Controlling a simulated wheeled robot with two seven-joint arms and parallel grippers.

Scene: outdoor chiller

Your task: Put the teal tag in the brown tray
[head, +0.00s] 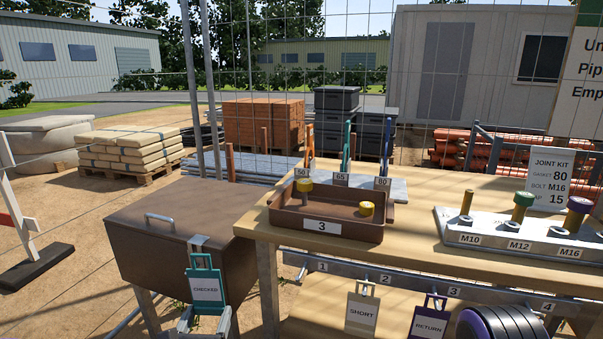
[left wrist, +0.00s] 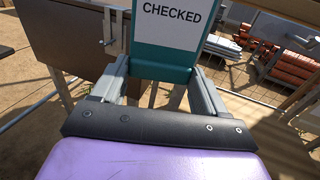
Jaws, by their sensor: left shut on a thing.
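The teal tag (head: 203,262), with a white CHECKED label, is upright in front of the brown box at the left. It also shows in the left wrist view (left wrist: 160,68), its top cut off. My left gripper (head: 205,318) is shut on the tag's lower part, with a finger at each side. The tag's top is at the metal clasp on the box front; I cannot tell whether it still hangs there. The brown tray (head: 290,222), marked 3, stands on the wooden table, up and right of the gripper. It holds yellow-topped pieces. My right gripper is not in view.
The brown box (head: 160,235) adjoins the table's left end. A bolt rack (head: 510,238) stands right of the tray. Bare tabletop (head: 410,220) lies between them.

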